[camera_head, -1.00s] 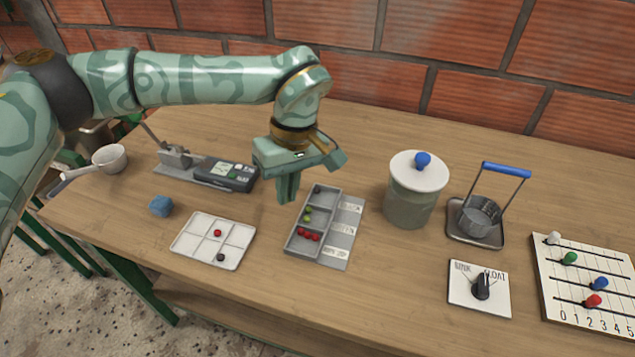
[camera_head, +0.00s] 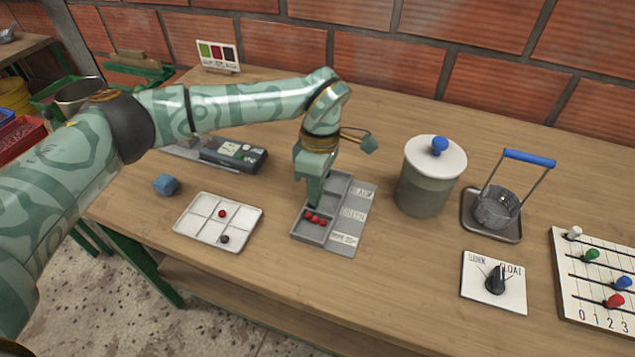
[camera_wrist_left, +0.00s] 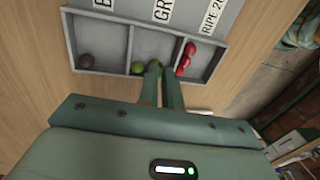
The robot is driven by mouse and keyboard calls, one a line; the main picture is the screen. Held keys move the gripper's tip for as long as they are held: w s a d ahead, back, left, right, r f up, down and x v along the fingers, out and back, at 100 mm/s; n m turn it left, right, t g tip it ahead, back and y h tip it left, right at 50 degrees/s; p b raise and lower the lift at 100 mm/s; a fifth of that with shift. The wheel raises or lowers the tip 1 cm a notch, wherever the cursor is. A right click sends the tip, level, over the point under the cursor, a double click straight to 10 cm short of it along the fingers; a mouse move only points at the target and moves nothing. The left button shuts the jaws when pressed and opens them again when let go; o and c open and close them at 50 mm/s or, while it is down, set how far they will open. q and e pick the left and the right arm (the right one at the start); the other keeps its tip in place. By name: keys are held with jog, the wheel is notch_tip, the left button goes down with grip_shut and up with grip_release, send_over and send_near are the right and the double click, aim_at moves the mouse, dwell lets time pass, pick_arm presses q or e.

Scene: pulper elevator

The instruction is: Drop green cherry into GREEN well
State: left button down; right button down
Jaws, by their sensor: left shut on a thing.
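The grey sorting tray (camera_head: 324,239) has three wells beside the labels for black, green and ripe. My left gripper (camera_head: 313,204) points down into its middle, GREEN well, which shows in the left wrist view (camera_wrist_left: 141,46). Its fingers (camera_wrist_left: 160,70) are close together, shut on a green cherry (camera_wrist_left: 155,63) that is mostly hidden at the tips. Another green cherry (camera_wrist_left: 137,68) lies beside them in the same well. A dark cherry (camera_wrist_left: 86,61) is in the black well. Several red cherries (camera_head: 316,219) are in the ripe well. My right gripper is not in view.
A white divided tray (camera_head: 190,226) holds a red cherry (camera_head: 222,213) and a dark cherry (camera_head: 224,239). A lidded jar (camera_head: 425,185), a blue-handled basket (camera_head: 494,208) and a dial plate (camera_head: 480,288) stand right.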

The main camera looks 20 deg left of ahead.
pick_arm(q)
jog(key=shift+r, duration=0.1)
jog(key=c, duration=1.5)
grip_release()
